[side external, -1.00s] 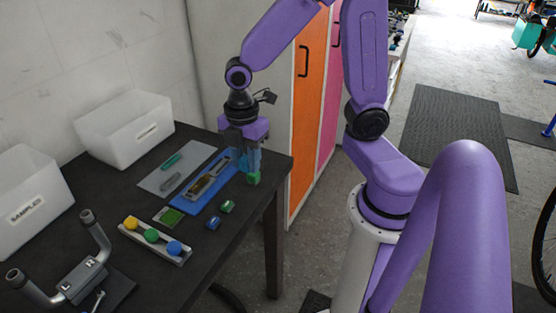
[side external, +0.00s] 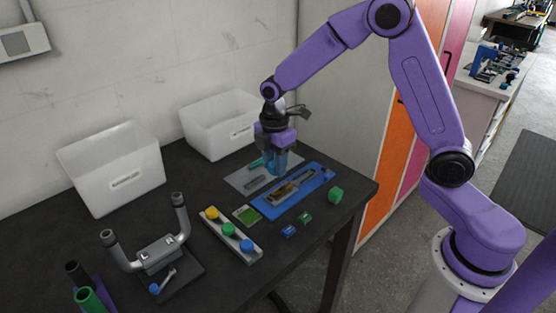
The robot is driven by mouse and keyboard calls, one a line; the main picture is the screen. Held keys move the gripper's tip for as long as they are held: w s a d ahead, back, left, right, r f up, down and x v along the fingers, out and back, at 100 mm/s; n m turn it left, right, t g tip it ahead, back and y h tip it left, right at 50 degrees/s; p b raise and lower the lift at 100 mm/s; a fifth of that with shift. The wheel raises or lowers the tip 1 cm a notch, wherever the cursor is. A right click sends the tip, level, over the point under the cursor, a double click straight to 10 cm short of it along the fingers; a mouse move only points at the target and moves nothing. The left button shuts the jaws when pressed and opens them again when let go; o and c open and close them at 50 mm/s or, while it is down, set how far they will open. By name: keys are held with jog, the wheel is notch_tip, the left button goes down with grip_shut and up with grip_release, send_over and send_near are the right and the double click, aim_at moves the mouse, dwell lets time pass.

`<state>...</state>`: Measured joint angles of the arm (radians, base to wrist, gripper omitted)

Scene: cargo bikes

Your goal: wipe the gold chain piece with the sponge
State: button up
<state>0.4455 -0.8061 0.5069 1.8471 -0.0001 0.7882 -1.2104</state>
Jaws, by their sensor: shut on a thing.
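My gripper (side external: 277,172) points down over the far right part of a grey mat (side external: 236,181). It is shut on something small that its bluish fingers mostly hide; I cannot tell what. A long gold-brown piece in a grey holder (side external: 290,189) lies on a blue mat (side external: 268,208), just in front of my gripper; this looks like the gold chain piece. No sponge can be picked out for certain. A green square with a pale edge (side external: 246,215) lies at the blue mat's left end. A green block (side external: 335,194) sits on the table right of the blue mat.
A grey bar (side external: 254,182) and a teal piece (side external: 256,162) lie on the grey mat. A rack with yellow, green and blue knobs (side external: 229,230), small blue (side external: 289,231) and green (side external: 305,217) pieces, and a handlebar stand (side external: 157,252) are nearer. White bins (side external: 112,170) line the wall.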

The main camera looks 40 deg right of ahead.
aim_at(275, 193)
notch_tip(275, 193, down, 6)
jog(key=shift+s+f, duration=0.1)
jog(key=shift+f, duration=0.15)
jog(key=shift+d+f, duration=0.2)
jog(key=shift+d, duration=0.55)
jog(key=shift+c, duration=0.3)
jog(key=shift+d, duration=2.25)
jog(key=shift+a, duration=3.1)
jog(key=shift+d+r, duration=0.1)
jog(key=shift+r, duration=3.95)
jog(key=shift+f, duration=0.15)
